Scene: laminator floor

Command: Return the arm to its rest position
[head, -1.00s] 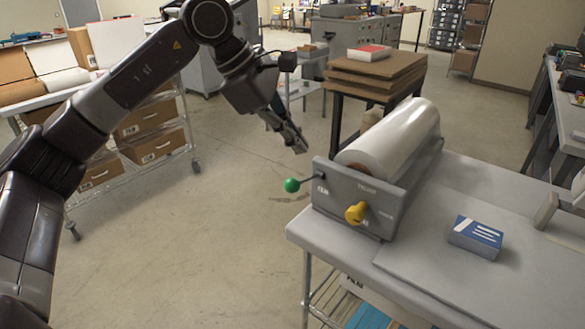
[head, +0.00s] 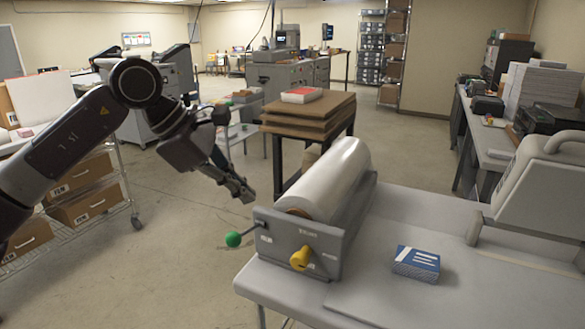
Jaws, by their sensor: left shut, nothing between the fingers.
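My left arm comes in from the left and reaches over the floor. My left gripper (head: 242,190) is shut and empty, pointing down and right. In the picture it is just above and left of the laminator (head: 330,248), apart from the green knob (head: 233,239) on its side lever. The laminator carries a large white film roll (head: 325,182) and has a yellow handle (head: 301,258) on its grey end plate. My right gripper is not in view.
The laminator stands on a grey table (head: 345,303) with a blue and white box (head: 416,263). A stand with brown boards (head: 308,113) is behind. A wire cart with cardboard boxes (head: 88,205) is at left. Open floor (head: 150,275) lies between cart and table.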

